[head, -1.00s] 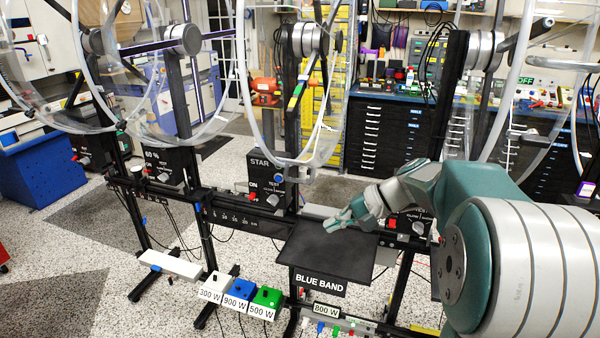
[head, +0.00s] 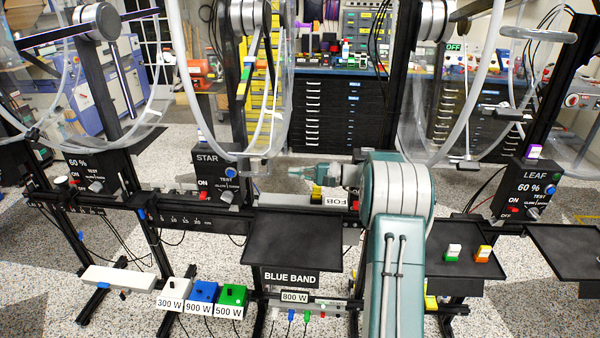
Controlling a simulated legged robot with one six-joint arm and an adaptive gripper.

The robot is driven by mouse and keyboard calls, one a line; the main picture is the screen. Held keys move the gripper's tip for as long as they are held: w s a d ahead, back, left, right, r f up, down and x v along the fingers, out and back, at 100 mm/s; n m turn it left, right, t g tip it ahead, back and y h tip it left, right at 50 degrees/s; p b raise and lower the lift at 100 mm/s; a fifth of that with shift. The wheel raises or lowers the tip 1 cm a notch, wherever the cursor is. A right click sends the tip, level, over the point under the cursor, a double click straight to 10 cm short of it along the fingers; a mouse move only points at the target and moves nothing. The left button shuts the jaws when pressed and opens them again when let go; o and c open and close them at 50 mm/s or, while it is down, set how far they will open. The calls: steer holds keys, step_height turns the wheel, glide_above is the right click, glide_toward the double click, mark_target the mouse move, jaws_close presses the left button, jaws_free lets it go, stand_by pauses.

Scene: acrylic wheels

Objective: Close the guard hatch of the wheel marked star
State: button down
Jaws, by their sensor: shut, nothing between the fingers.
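The control box marked STAR (head: 218,176) stands left of the middle on a black rail. The clear star wheel (head: 272,90) and its grey hub (head: 248,14) are above it, with the top cut off by the frame. A small clear fitting (head: 254,165) sits at the wheel's lower edge; I cannot tell whether the guard hatch is open or shut. My gripper (head: 293,173) is shut and empty, pointing left, just right of the wheel's lower edge and above the BLUE BAND tray. It looks apart from the wheel, but the depth is hard to judge.
The black BLUE BAND tray (head: 292,252) lies below my gripper. A FOB block (head: 330,201) stands behind it on the rail. Other clear wheels hang left and right, with a LEAF box (head: 532,190) at right.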

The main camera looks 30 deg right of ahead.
steer(key=x, duration=0.6)
